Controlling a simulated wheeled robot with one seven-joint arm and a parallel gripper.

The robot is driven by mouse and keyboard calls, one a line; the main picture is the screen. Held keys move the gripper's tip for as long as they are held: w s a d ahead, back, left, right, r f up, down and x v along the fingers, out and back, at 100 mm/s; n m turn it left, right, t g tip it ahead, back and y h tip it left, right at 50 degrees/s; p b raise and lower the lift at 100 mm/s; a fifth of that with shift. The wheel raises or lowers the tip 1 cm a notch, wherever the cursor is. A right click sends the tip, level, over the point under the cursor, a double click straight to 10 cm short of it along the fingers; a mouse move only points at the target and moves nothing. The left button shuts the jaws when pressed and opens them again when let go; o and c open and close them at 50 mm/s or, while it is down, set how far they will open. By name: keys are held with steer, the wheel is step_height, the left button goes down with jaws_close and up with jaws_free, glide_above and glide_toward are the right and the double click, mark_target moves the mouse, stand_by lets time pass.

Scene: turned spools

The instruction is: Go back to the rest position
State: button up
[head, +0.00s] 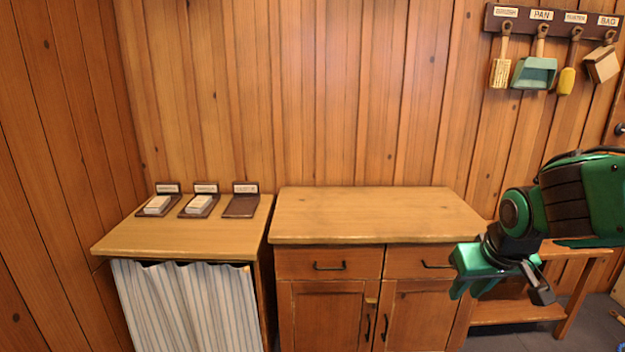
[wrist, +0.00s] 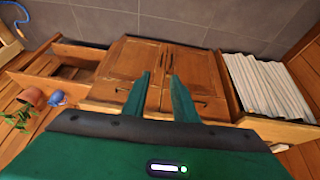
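My gripper (head: 470,290) hangs at the right of the head view, in front of the right part of the wooden cabinet (head: 375,215). Its green fingers point down. In the wrist view my gripper (wrist: 160,78) shows two green fingers with a clear gap between them and nothing held. The cabinet doors (wrist: 140,75) show beyond the fingers, and the gripper is apart from them.
A curtained stand (head: 180,240) at left bears several dark holders, two with pale blocks (head: 157,205). The cabinet top is bare. A low bench (head: 520,312) is behind my arm. Tools hang from a wall rack (head: 555,18). A potted plant (wrist: 32,97) shows in the wrist view.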

steer(key=s+d+m+g, duration=0.2)
steer(key=s+d, duration=0.3)
steer(key=s, duration=0.5)
steer(key=s+d+f+m+g, duration=0.1)
steer(key=s+d+m+g, duration=0.2)
steer(key=s, duration=0.7)
steer(key=shift+s+d+f+m+y, duration=0.35)
steer(key=shift+d+m, duration=0.35)
steer(key=shift+d, duration=0.35)
